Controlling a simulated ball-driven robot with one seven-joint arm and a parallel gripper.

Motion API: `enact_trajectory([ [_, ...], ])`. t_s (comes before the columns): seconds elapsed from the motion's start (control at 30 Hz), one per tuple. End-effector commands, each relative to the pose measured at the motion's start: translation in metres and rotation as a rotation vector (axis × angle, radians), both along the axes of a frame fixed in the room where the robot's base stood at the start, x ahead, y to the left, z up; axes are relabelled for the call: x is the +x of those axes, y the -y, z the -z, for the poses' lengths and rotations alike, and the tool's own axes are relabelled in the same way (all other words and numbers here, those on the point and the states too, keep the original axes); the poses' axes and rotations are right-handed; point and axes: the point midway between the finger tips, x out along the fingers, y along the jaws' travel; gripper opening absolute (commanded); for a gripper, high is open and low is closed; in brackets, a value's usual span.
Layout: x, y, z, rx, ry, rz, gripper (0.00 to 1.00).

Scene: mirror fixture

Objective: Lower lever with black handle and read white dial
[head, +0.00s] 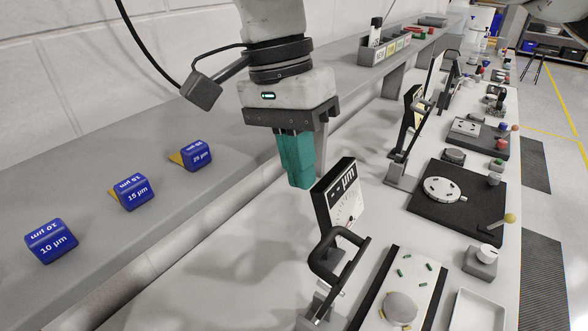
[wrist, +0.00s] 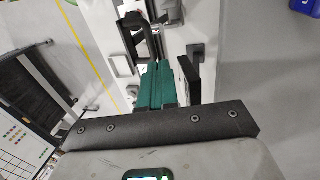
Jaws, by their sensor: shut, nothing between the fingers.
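The white dial (head: 344,200), marked µm, sits in an upright black frame on the bench. Just in front of it stands a lever with a black looped handle (head: 326,266), rising from a grey bracket at the bench edge. My gripper (head: 301,184) has teal fingers pointing down, shut and empty. It is above and left of the dial frame, apart from the handle in the head view. In the wrist view the teal fingers (wrist: 167,66) point toward a black handle-like loop (wrist: 151,38), and I cannot tell the gap. A dark upright panel (wrist: 194,72) is to their right.
Blue blocks marked 10 (head: 50,241), 15 (head: 134,193) and 25 µm (head: 196,155) sit on the grey ledge at left. A black-framed board (head: 419,269) with small green pieces and a white tray (head: 475,312) lie right of the lever. More levers and dials stand farther back.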

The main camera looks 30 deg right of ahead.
Motion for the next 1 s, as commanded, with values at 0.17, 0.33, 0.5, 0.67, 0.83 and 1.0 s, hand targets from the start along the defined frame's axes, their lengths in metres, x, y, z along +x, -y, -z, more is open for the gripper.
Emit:
enact_trajectory([
  [0.17, -0.007, 0.002, 0.031, 0.001, -0.003, -0.005, 0.0],
  [0.33, -0.013, 0.004, 0.058, 0.002, -0.002, -0.004, 0.0],
  [0.5, -0.016, 0.006, 0.076, 0.001, 0.001, -0.004, 0.0],
  [0.67, -0.018, 0.006, 0.082, 0.004, 0.001, -0.004, 0.0],
  [0.83, -0.018, 0.006, 0.082, 0.003, 0.001, -0.005, 0.0],
  [1.0, -0.017, 0.006, 0.082, 0.003, 0.003, -0.005, 0.0],
])
